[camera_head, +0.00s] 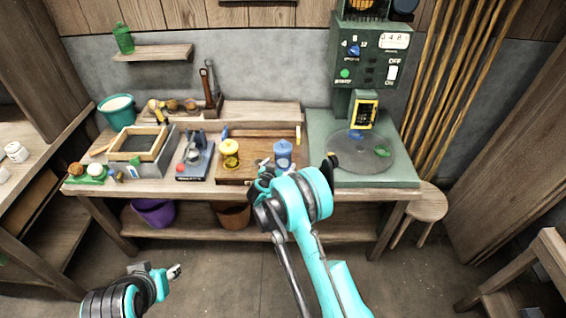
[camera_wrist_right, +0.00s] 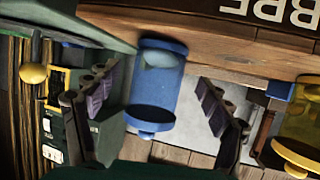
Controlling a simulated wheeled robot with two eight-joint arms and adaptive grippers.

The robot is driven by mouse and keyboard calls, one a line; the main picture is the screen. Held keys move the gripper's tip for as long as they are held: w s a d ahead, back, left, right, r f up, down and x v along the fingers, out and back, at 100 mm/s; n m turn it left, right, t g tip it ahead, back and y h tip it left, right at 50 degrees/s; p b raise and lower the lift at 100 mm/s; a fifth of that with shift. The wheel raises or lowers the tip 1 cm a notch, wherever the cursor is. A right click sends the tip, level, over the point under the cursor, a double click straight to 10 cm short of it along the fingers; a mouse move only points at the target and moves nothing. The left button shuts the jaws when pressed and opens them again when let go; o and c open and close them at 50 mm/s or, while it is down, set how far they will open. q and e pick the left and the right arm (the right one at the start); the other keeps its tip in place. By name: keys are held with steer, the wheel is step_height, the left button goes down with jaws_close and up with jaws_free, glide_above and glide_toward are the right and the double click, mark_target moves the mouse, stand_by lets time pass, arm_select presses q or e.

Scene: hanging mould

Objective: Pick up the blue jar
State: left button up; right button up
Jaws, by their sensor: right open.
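The blue jar (camera_head: 283,153) stands upright on a wooden board (camera_head: 240,176) on the workbench, right of a yellow jar (camera_head: 229,153). In the right wrist view the blue jar (camera_wrist_right: 152,90) appears between the two fingers of my right gripper (camera_wrist_right: 158,82), with gaps on both sides. My right gripper (camera_head: 298,166) is open and empty, just in front of the jar in the head view; its hand hides the jar's lower part. My left gripper (camera_head: 174,272) is low at the front left, away from the bench; its jaws are too small to judge.
A green machine with a round plate (camera_head: 360,152) stands right of the blue jar. The yellow jar also shows in the right wrist view (camera_wrist_right: 300,145). A framed tray (camera_head: 140,143), a small grey tool (camera_head: 195,155) and a green bucket (camera_head: 118,110) stand to the left.

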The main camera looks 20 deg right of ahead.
mark_target(284, 153)
steer(key=b+x, duration=0.1)
steer(key=x, duration=0.1)
steer(key=b+x, duration=0.1)
steer(key=x, duration=0.1)
steer(key=shift+w+d+f, duration=0.1)
steer(key=shift+w+f, duration=0.05)
steer(key=shift+f, duration=0.2)
steer(key=shift+w+d, duration=0.1)
steer(key=shift+w, duration=0.1)
steer(key=shift+r, duration=0.15)
steer(key=c, duration=1.6)
steer(key=shift+r, duration=0.1)
step_height(284, 153, up, 5)
steer(key=shift+s+d+f+p, duration=0.1)
steer(key=shift+f+p, duration=0.1)
steer(key=shift+p, duration=1.05)
steer(key=s+d+r+p, duration=0.3)
steer(key=s+d+r, duration=0.3)
steer(key=s+d, duration=0.15)
steer(key=shift+s+a+r+p, duration=0.25)
steer(key=shift+s+r+p, duration=0.4)
steer(key=shift+s+r, duration=0.6)
steer(key=shift+s+a+r+p, duration=0.25)
steer(key=shift+s+r+p, duration=0.6)
steer(key=shift+r, duration=0.6)
steer(key=shift+s+a+r+p, duration=0.25)
steer(key=shift+s+r+p, duration=0.25)
steer(key=shift+s+r, duration=0.8)
steer(key=shift+w, duration=0.1)
